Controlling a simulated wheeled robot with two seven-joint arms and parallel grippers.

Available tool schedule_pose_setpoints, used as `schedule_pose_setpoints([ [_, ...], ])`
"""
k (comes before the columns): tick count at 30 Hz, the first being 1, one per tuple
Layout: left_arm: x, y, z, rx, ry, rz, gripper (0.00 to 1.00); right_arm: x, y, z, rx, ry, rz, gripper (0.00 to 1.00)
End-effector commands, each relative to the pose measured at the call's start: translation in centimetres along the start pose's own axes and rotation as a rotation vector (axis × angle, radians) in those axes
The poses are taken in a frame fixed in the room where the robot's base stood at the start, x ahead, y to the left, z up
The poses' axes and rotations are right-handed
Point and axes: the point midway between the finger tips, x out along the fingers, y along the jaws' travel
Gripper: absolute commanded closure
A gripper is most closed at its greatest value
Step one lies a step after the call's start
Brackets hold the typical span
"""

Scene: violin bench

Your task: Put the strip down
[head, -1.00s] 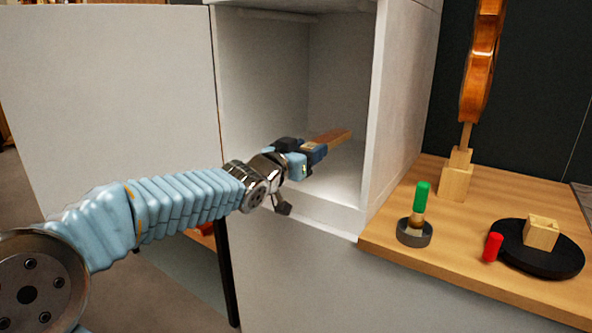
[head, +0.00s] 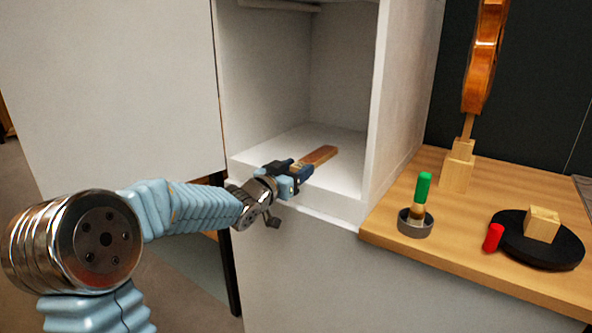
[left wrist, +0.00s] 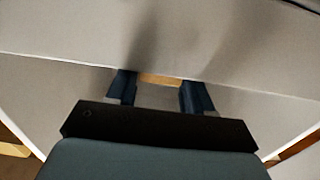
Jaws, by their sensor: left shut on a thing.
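The strip (head: 320,156) is a flat brown wooden piece, low over the floor of the open white cabinet compartment (head: 345,145). I cannot tell whether it touches that floor. My left gripper (head: 301,170) is at the front edge of the compartment, shut on the near end of the strip. In the left wrist view a short tan part of the strip (left wrist: 160,80) shows between the two dark fingers of the left gripper (left wrist: 160,92); the rest of it is hidden there. My right gripper is not in view.
The cabinet's side wall (head: 400,95) stands right of the strip. On the wooden bench (head: 445,255) are a green-capped piece in a grey cup (head: 415,222), a red cylinder (head: 493,237), a black disc (head: 555,255) with a wooden block (head: 542,223), and a violin (head: 484,60) on a wooden stand.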

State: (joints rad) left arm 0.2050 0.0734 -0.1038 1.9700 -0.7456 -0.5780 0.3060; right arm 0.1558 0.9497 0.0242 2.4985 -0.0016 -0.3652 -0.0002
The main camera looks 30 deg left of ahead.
Motion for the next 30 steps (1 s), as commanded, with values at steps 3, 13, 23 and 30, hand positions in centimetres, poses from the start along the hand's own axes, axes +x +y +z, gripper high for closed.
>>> schedule_pose_setpoints([
  [3,0.0,0.0,0.0,0.0,0.0,0.0,0.33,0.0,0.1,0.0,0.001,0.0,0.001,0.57],
  [13,0.0,0.0,0.0,0.0,0.0,0.0,0.23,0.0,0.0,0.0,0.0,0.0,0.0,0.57],
  [23,-4.7,-0.1,-0.2,0.001,0.003,-0.003,0.23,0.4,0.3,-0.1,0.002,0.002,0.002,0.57],
  [30,-9.8,0.0,-0.2,0.0,0.002,-0.001,0.23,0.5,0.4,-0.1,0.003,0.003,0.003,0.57],
])
